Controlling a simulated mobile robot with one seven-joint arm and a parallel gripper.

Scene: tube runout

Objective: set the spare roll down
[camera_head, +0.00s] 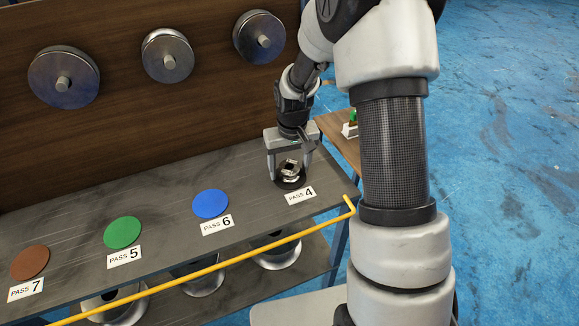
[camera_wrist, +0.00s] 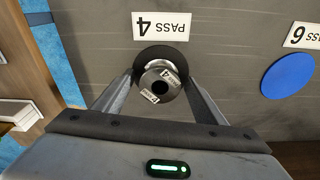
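The spare roll (camera_head: 291,166) is a small grey metal spool with a round bore and small white tags. It stands at the PASS 4 place on the grey shelf (camera_head: 165,214), over a black disc (camera_wrist: 146,56). The roll also shows in the wrist view (camera_wrist: 160,83), bore towards the camera; one tag reads 4. My gripper (camera_head: 290,175) points down over it, with one finger on each side. In the wrist view, my gripper's (camera_wrist: 161,77) fingers are spread, with a narrow gap seen beside the roll. Contact low down is hard to tell.
A white PASS 4 label (camera_head: 300,195) lies in front of the roll. Blue (camera_head: 210,204), green (camera_head: 123,232) and brown (camera_head: 30,262) discs lie to the left. A yellow rail (camera_head: 222,265) runs along the front edge. Large metal rolls (camera_head: 168,55) hang on the back panel.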

